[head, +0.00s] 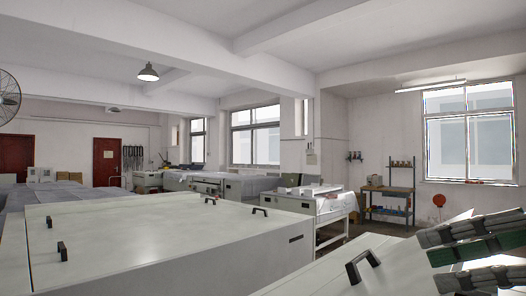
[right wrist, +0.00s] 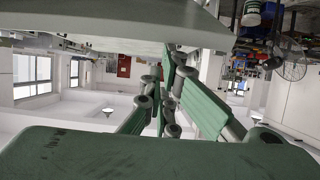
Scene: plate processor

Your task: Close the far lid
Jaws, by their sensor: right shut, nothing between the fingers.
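A broad white machine top (head: 150,240) fills the lower left of the head view, with several small black handles, one (head: 260,211) near its right edge. A second white panel (head: 325,280) with a black handle (head: 362,267) lies at the lower right. Both look flat; I cannot tell which is the far lid. My right gripper (head: 440,248), green and grey, is at the right edge, right of that handle and apart from it. It is shut and empty. In the right wrist view its fingers (right wrist: 165,92) lie close to a pale panel edge (right wrist: 130,25). My left gripper is out of view.
A white machine (head: 322,208) with a tray-like top stands beyond the panels. More long machines stand at the back left.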

